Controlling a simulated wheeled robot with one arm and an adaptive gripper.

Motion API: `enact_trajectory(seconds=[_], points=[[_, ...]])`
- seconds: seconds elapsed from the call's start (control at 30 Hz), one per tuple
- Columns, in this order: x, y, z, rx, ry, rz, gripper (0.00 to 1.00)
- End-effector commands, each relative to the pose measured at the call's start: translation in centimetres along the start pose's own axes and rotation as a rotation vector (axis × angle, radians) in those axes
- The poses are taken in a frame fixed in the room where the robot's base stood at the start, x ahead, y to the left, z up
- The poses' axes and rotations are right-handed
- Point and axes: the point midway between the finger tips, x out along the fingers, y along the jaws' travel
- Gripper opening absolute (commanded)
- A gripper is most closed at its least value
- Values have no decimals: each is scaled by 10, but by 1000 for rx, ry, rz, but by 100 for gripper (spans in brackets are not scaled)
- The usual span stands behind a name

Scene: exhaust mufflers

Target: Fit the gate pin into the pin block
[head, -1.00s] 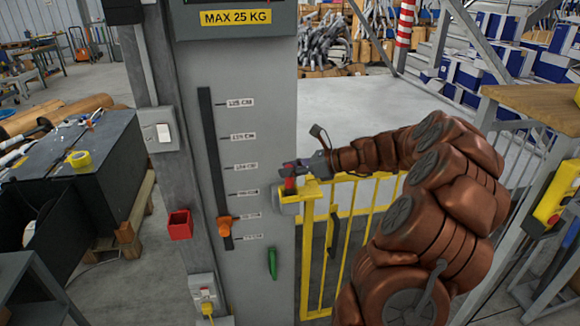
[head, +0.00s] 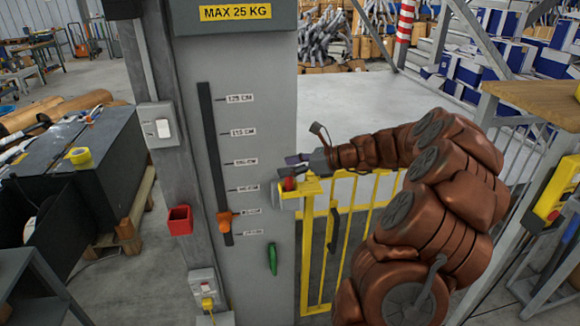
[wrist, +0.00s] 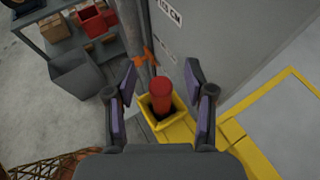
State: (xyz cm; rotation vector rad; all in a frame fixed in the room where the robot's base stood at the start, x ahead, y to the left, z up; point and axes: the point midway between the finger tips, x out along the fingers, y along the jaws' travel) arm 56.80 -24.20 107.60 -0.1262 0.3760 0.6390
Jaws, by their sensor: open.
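The red gate pin (wrist: 161,95) stands in the dark opening of the yellow pin block (wrist: 178,130), in the wrist view. Its red top also shows in the head view (head: 289,184), at the upper left corner of the yellow gate, on the block (head: 289,204). My gripper (wrist: 160,80) is open, with one dark finger on each side of the pin and gaps between. In the head view my gripper (head: 299,160) is just above the pin. How deep the pin sits is hidden.
The yellow gate (head: 350,240) hangs below and right of the block. A grey column (head: 270,130) with a height scale and orange pointer (head: 225,223) stands close on the left. A red open box (head: 180,220) and a green handle (head: 272,260) are nearby.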

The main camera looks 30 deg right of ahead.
Motion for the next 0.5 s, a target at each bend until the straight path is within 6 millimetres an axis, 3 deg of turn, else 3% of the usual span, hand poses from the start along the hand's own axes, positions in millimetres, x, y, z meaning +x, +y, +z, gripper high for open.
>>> enact_trajectory(seconds=[0.27, 0.5], points=[[-10, 0, 0, 0, -1, -1, 54], [-52, -1, -1, 1, 0, -4, 54]])
